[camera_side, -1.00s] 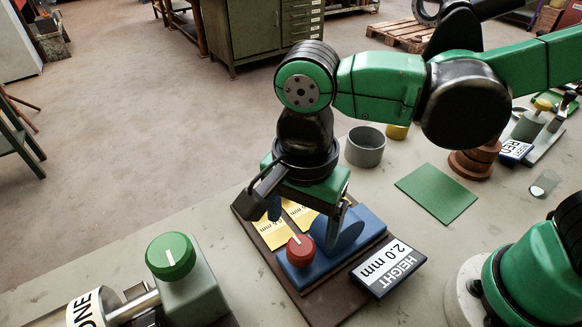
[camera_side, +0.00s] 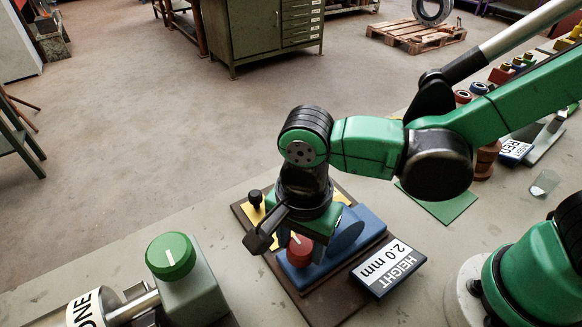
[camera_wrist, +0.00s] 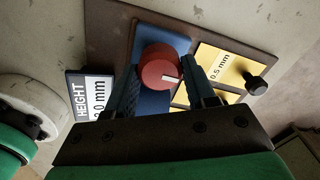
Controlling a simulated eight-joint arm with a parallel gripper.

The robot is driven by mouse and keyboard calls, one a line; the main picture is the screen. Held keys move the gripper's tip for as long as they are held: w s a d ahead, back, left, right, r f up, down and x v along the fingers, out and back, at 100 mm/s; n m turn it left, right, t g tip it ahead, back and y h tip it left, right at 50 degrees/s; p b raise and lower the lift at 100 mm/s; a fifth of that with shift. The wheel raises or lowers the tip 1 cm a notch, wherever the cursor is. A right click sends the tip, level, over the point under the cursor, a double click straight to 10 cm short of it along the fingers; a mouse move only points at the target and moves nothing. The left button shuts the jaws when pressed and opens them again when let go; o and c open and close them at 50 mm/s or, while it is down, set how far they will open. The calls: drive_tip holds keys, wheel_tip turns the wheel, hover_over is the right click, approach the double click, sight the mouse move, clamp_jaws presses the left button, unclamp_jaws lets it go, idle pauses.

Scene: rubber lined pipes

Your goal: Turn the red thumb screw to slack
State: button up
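The red thumb screw (camera_side: 300,248) sits on the blue block (camera_side: 348,240), partly hidden by my gripper in the side view. In the wrist view the round red screw (camera_wrist: 163,68) shows a white pointer line directed right. My gripper (camera_wrist: 165,82) is over it, with one dark finger on each side of the screw. The fingers stand apart, and no firm grip shows; I cannot tell whether either one touches the screw. In the side view my gripper (camera_side: 298,240) points down at the block and its fingertips are mostly hidden.
A yellow "0.5 mm" plate (camera_wrist: 222,66) and a black knob (camera_wrist: 256,84) are beside the screw. A green knob (camera_side: 171,256) on a grey-green block stands at left.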

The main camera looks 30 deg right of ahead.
sight(302, 245)
clamp_jaws()
drive_tip(key=shift+n, duration=0.8)
drive_tip(key=o, duration=0.8)
unclamp_jaws()
drive_tip(key=shift+r, duration=2.8)
